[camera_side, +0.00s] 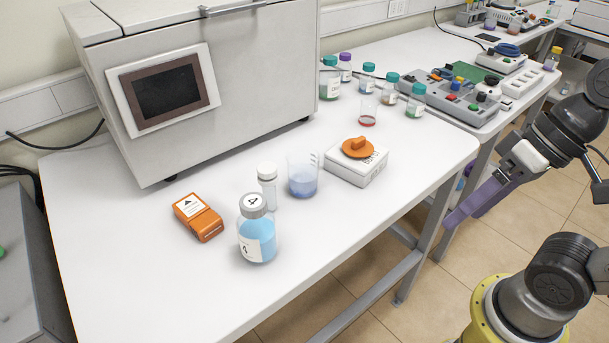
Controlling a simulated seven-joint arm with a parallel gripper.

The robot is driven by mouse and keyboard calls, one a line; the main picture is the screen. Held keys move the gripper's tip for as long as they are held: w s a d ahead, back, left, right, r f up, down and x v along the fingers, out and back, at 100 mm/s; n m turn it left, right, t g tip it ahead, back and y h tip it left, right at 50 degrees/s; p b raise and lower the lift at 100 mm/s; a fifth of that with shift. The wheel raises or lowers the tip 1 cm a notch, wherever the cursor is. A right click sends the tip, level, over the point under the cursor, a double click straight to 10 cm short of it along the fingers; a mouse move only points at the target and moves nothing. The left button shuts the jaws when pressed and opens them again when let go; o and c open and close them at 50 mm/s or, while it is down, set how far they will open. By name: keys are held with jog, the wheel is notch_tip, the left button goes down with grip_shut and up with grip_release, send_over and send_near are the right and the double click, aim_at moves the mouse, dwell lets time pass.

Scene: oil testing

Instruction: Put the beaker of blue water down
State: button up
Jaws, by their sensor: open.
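The beaker of blue water (303,178) is a clear glass beaker with bluish liquid in its lower part. It stands upright on the white table (340,225), left of a small white device with an orange top. My gripper (462,212) is open and empty at the right, off the table's right edge. Its purple fingers point down and to the left. It is well apart from the beaker.
A blue-liquid bottle (257,232), a small white-capped bottle (267,186) and an orange box (198,217) stand near the beaker. The white device (356,167) is close on its right. A large grey machine (205,80) stands behind. The table's front is clear.

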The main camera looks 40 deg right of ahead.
jog(key=w+a+r+m+g+y, duration=0.1)
jog(key=w+a+m+y, duration=0.15)
jog(key=a+y, duration=0.2)
jog(key=w+a+r+m+g+y, duration=0.1)
jog(key=a+r+m+g+y, duration=0.15)
jog(key=a, duration=0.35)
jog(key=w+r+m+t+y, duration=0.1)
jog(key=w+m+t+y, duration=0.35)
jog(key=w+m, duration=0.4)
jog(key=w+d+f+m+t, duration=0.4)
jog(key=w+d+m+t, duration=0.15)
jog(key=w, duration=0.45)
jog(key=m+t+h, duration=0.5)
jog(key=m, duration=0.3)
send_near(289, 160)
jog(key=v, duration=0.3)
jog(key=shift+s+r+g, duration=0.2)
jog(key=shift+r+g, duration=0.05)
jog(key=shift+r, duration=0.05)
jog(key=shift+w+d+f, duration=0.1)
jog(key=shift+w+f, duration=0.05)
jog(key=shift+f, duration=0.05)
jog(key=x, duration=1.3)
jog(key=shift+w+a+r, duration=0.15)
jog(key=shift+w+a, duration=0.05)
